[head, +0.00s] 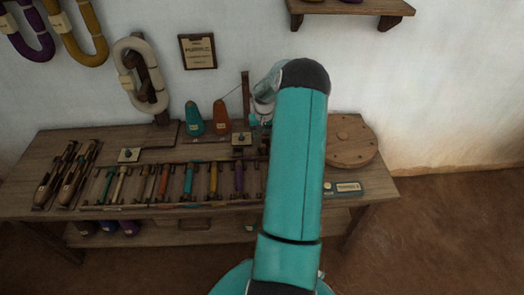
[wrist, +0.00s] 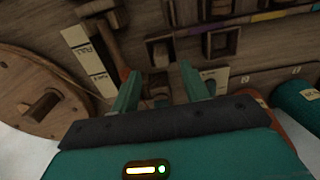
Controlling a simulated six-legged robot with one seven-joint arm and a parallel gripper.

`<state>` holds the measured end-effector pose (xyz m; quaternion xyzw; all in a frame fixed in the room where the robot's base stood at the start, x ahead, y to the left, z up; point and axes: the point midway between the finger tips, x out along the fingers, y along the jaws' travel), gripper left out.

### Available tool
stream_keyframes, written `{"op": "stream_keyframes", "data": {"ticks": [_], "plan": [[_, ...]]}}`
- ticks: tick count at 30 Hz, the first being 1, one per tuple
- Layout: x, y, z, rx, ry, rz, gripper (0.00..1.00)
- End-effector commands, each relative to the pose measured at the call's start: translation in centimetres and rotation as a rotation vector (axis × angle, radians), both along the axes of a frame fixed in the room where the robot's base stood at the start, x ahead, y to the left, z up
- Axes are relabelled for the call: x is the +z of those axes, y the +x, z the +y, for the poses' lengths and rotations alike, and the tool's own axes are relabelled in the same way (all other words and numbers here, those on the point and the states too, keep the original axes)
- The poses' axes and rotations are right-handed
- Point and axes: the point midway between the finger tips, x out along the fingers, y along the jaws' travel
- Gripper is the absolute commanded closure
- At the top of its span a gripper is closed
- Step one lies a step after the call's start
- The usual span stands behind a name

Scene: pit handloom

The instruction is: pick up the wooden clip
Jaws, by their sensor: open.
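My gripper (wrist: 160,74) is open, with its two teal fingers apart and nothing seen held between them. A small dark wooden block (wrist: 160,50) with a square opening lies just beyond the fingertips in the wrist view. A similar block (wrist: 221,42) lies to its right. Either could be the wooden clip; I cannot tell which. In the head view my gripper (head: 262,112) is over the back of the wooden bench (head: 150,200), partly hidden behind my teal arm. The clip cannot be made out there.
A round wooden disc (head: 350,140) lies right of my arm. Teal (head: 194,119) and orange (head: 221,118) cones stand left of my gripper. A rack of coloured bobbins (head: 188,182) fills the bench's front. A thin post (head: 245,90) rises close to my gripper.

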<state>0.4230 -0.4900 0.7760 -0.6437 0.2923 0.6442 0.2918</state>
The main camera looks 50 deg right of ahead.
Motion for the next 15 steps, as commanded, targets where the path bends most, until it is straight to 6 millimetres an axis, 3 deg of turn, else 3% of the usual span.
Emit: {"op": "stream_keyframes", "data": {"ticks": [15], "plan": [[-5.5,0.6,0.3,0.001,-0.001,-0.001,0.55]]}}
